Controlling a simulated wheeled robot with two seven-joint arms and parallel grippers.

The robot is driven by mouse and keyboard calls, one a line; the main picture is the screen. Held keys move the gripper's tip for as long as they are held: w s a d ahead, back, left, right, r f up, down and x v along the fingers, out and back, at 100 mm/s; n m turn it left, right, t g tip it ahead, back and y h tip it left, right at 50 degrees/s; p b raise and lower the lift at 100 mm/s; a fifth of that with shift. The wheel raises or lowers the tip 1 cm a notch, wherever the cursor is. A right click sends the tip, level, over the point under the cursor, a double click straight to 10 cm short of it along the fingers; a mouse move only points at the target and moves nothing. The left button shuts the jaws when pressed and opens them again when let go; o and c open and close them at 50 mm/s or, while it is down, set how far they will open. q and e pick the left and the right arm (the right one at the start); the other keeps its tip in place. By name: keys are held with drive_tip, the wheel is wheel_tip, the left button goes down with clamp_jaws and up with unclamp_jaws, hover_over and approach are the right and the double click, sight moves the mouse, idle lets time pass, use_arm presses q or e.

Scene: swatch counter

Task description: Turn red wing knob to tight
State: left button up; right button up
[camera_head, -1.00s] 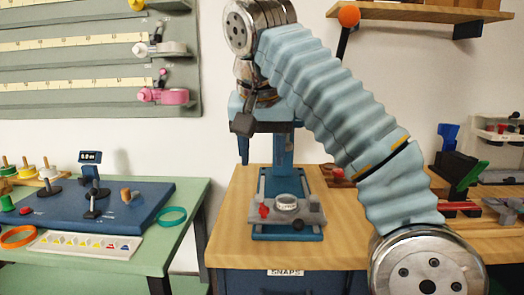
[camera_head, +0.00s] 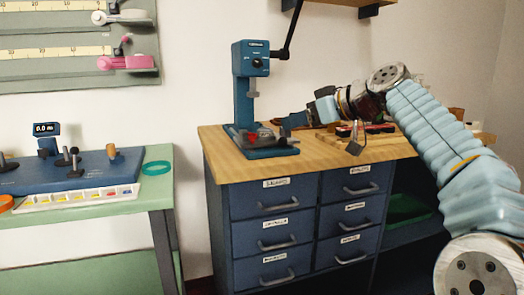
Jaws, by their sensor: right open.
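The red wing knob (camera_head: 252,137) sits on the grey clamp plate on the base of the blue press (camera_head: 245,95), on the wooden bench top. It looks small, and I cannot read which way its wings point. My right gripper (camera_head: 292,122) comes in from the right, low over the bench, with its fingers toward the press. It is open, to the right of the knob and apart from it. The finger ends are small and dark against the bench and press base. My left gripper is not in view.
The bench (camera_head: 225,160) has blue drawers with grey handles below. A green table (camera_head: 150,195) with a blue panel (camera_head: 100,172) stands left, with a gap between. Dark and red items lie on the bench behind my right arm.

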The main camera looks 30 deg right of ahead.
sight(252, 138)
drive_tip(key=p+x, duration=0.1)
drive_tip(key=x, duration=1.2)
drive_tip(key=shift+w, duration=0.35)
clamp_jaws()
